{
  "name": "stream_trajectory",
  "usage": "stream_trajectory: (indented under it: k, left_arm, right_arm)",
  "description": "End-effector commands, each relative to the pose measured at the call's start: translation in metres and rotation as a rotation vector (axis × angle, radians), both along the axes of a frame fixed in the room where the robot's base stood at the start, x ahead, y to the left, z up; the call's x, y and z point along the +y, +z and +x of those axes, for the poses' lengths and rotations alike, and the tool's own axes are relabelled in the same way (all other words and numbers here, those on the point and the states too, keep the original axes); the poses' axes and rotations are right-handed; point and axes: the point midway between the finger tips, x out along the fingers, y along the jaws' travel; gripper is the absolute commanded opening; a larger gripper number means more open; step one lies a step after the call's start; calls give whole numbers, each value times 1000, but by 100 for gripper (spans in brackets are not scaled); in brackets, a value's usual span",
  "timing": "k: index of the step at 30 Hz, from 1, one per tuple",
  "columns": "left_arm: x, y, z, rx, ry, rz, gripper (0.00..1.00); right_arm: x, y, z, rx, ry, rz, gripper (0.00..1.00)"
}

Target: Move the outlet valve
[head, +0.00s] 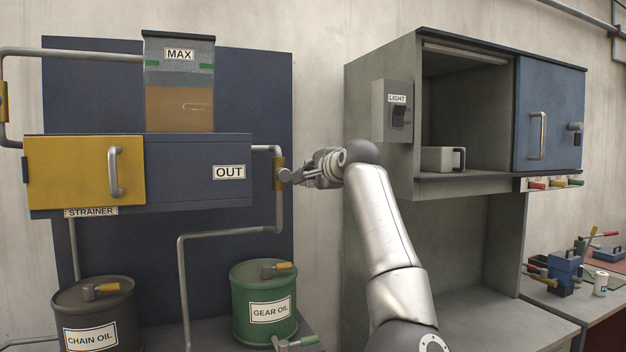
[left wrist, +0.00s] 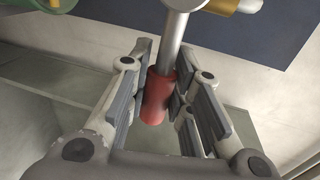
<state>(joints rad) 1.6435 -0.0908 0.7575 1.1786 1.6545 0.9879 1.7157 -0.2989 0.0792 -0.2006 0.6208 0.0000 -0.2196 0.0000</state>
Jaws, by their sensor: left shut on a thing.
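The outlet valve (head: 279,174) sits on the grey pipe just right of the OUT label, with an ochre body and a grey lever pointing right. In the left wrist view its grey lever (left wrist: 175,42) ends in a red grip (left wrist: 156,98). My left gripper (head: 306,174) is at the lever's end. In the left wrist view my left gripper's fingers (left wrist: 160,88) are shut around the red grip. In the head view the fingers hide the red grip. My right gripper is in neither view.
The dark cabinet (head: 190,166) with a yellow door (head: 70,172) is left of the valve. A green GEAR OIL drum (head: 263,325) and a dark CHAIN OIL drum (head: 93,330) stand below. A grey cabinet (head: 430,43) stands to the right of my arm.

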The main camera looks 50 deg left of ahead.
Motion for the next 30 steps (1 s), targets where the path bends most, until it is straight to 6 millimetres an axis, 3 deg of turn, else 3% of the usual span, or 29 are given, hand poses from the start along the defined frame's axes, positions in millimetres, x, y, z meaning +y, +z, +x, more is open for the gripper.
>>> stream_trajectory:
  k: [17,18,22,30]
  left_arm:
    - [0,3,-1,-34,1,-12,0]
    - [0,3,-1,-34,1,-12,25]
    - [0,3,-1,-31,2,-12,42]
    - [0,2,-1,-27,1,-11,42]
  right_arm:
    - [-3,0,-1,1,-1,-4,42]
    - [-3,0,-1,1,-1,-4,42]
    - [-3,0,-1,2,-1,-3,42]
    - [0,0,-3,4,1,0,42]
